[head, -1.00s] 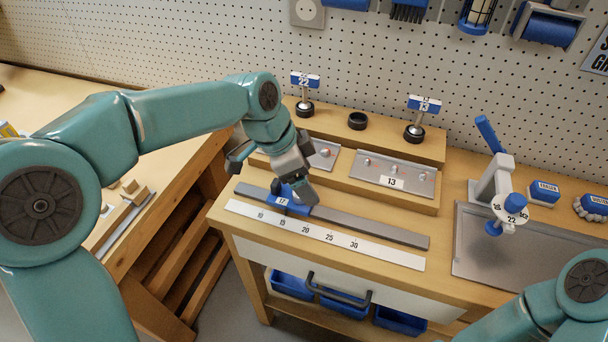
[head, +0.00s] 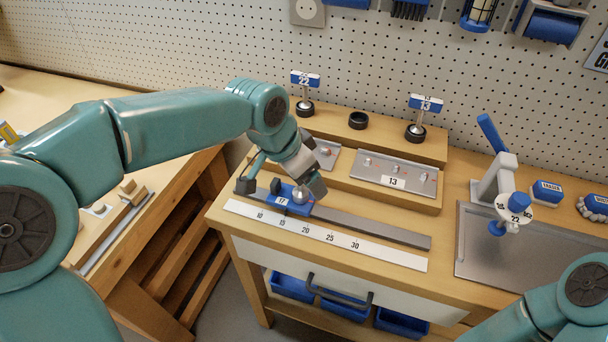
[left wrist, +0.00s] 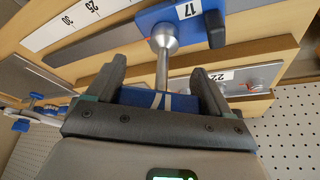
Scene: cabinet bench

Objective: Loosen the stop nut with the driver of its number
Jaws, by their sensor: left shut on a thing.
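My left gripper (head: 308,180) is shut on the blue handle of a driver (left wrist: 150,98), seen between the two dark fingers in the left wrist view. The driver's shaft runs to a silver socket (left wrist: 164,38) that meets the blue stop block (left wrist: 190,14), labelled 17. The stop nut is hidden there; I cannot tell how deep the socket sits. In the head view the stop block (head: 286,202) sits on a grey rail near the 15 mark. Drivers 22 (head: 305,80) and 13 (head: 425,103) stand upright on the back shelf. My right gripper is out of view.
An empty black holder ring (head: 358,120) sits between the standing drivers. A white ruler (head: 335,240) lies before the rail (head: 380,232). Grey plates, one marked 13 (head: 395,172), lie on the step behind. A clamp-like fixture (head: 495,180) stands at the right beside a grey tray (head: 530,262).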

